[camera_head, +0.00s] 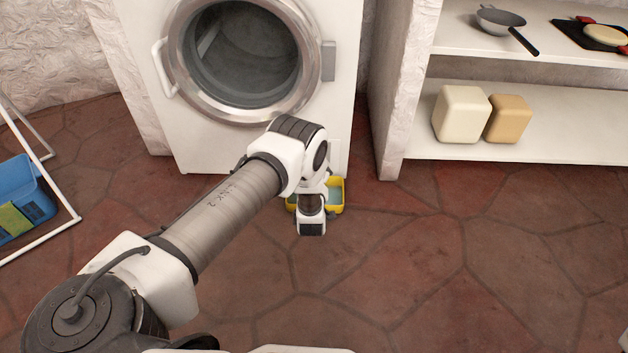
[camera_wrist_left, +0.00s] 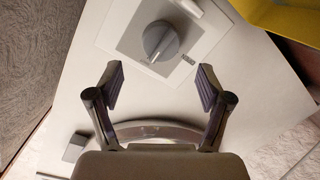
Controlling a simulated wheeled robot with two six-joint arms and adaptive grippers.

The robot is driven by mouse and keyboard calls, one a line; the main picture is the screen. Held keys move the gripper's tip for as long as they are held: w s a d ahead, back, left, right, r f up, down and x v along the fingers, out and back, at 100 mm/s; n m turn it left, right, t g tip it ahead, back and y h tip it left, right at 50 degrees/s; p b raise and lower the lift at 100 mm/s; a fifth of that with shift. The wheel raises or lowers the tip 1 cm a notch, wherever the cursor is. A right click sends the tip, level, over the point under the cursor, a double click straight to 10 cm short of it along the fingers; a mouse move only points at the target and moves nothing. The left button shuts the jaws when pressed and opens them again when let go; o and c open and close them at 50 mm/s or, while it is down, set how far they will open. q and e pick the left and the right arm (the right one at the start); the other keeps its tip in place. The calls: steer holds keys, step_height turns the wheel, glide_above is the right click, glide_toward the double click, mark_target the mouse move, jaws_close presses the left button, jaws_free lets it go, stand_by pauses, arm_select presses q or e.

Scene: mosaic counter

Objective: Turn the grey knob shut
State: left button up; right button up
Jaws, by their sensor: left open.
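The grey knob (camera_wrist_left: 160,41) sits on a pale square plate (camera_wrist_left: 150,38) on the white machine's front, near the top of the left wrist view. It is round with a raised grip bar, set at a slant. My left gripper (camera_wrist_left: 157,90) is open and empty, with its two fingers spread short of the knob and apart from it. In the head view my left arm reaches to the lower front of the white washing machine (camera_head: 185,130); the knob and fingertips are hidden there. My right gripper is not in view.
The machine's round metal door (camera_head: 185,75) is above my arm. A yellow container (camera_head: 338,192) is on the floor close to my wrist, also in the left wrist view (camera_wrist_left: 287,14). A shelf unit (camera_head: 450,150) stands right; a blue bin (camera_head: 22,185) is left. The right foreground floor is clear.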

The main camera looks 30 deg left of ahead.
arm_select(q)
steer(key=v, duration=0.5)
steer(key=shift+s+d+r, duration=0.1)
steer(key=shift+s+d, duration=0.1)
steer(key=shift+s, duration=0.1)
steer(key=shift+r, duration=0.1)
